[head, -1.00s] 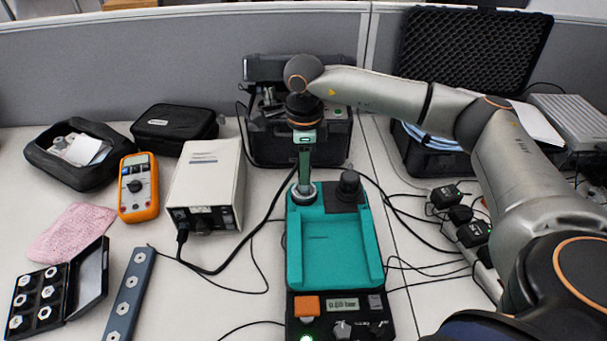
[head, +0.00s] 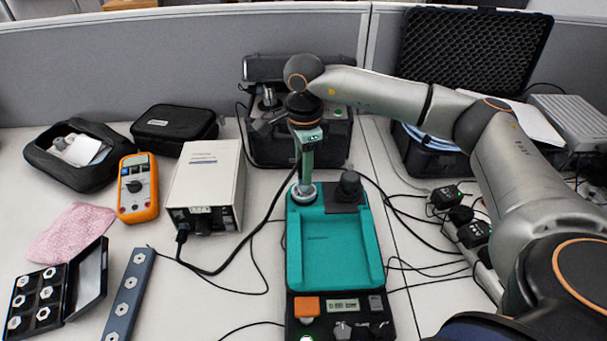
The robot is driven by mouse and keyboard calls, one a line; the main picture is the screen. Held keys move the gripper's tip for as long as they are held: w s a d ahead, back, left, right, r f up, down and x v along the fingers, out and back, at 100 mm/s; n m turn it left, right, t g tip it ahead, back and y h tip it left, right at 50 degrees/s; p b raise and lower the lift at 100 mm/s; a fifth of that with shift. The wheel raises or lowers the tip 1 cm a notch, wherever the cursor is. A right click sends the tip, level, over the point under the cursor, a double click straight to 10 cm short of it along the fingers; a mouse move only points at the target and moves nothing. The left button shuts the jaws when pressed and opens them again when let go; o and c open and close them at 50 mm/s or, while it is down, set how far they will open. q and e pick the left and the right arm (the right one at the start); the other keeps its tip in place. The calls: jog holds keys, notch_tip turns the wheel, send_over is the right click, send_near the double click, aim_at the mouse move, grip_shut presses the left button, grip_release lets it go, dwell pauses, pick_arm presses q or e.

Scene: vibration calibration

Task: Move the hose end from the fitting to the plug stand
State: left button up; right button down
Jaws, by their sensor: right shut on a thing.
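My right gripper (head: 304,182) points down at the back left corner of the teal device (head: 335,245). It is shut on a small part at the pale round fitting (head: 303,194); I take this part to be the hose end, but the fingers mostly hide it. A black hose or cable runs from near the fingers to the front of the white box (head: 208,178). A black round knob-like post (head: 349,184) stands on a dark pad just right of the fitting; I cannot tell whether it is the plug stand. My left gripper is out of view.
An orange multimeter (head: 138,187) and a black case (head: 175,124) lie to the left. A dark toolbox (head: 270,150) stands behind my gripper. Loose black cables and adapters (head: 446,196) lie to the right. A box of hex nuts (head: 40,295) is at front left.

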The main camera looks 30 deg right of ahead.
jog(key=shift+r+p, duration=0.7)
jog(key=shift+r, duration=0.15)
dwell(1.2)
jog(key=shift+r+p, duration=1.2)
jog(key=shift+r, duration=0.5)
